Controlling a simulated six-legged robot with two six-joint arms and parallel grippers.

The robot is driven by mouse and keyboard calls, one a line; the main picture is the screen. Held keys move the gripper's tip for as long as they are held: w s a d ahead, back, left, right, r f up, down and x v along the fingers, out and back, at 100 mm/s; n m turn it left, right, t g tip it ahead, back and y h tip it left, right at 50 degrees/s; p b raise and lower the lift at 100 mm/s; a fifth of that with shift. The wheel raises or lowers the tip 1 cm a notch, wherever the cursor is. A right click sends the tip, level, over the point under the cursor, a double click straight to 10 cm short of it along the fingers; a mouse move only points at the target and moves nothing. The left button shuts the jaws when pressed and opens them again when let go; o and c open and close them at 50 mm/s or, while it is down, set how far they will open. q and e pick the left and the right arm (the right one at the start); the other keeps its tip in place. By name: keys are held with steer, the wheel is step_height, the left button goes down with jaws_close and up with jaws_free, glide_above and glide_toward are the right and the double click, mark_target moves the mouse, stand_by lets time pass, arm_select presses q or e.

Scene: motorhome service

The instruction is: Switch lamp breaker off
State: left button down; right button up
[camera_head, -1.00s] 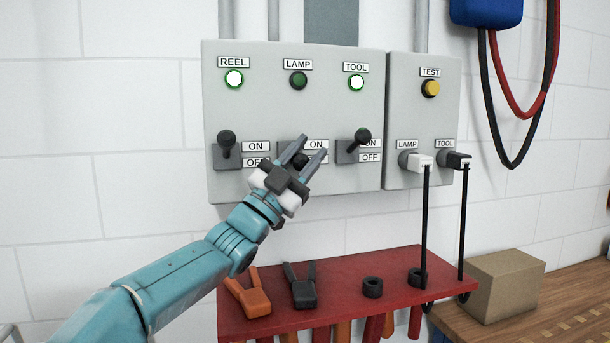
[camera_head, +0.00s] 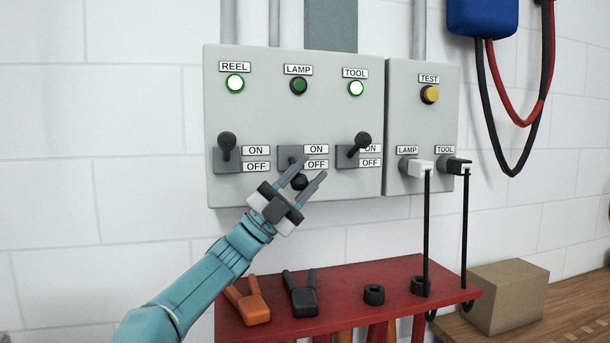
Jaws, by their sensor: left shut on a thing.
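The lamp breaker is the middle switch under the LAMP label, with a grey base (camera_head: 286,154) and a black-knobbed lever (camera_head: 299,183). Its lever points down, the knob below the OFF label. My left gripper (camera_head: 311,168) reaches up from the lower left and is shut on the lever, with the knob between its two fingers. The fingers hide part of the switch base and the lever's stem. The green LAMP light (camera_head: 299,86) above is dark. My right gripper is not in view.
The REEL lever (camera_head: 227,143) and TOOL lever (camera_head: 361,142) point up on either side, their lights lit. A yellow TEST button (camera_head: 429,94) and two plugs sit on the right panel. Below, a red shelf (camera_head: 340,292) holds clamps and black rings. A cardboard box (camera_head: 507,297) stands right.

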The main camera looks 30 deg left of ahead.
arm_select(q)
steer(key=c, duration=0.9)
jaws_free()
steer(key=shift+c, duration=0.2)
steer(key=shift+o, duration=0.8)
steer(key=shift+w, duration=0.2)
steer(key=shift+s, duration=0.2)
steer(key=b+v, duration=0.6)
steer(key=v, duration=1)
steer(key=shift+f, duration=0.15)
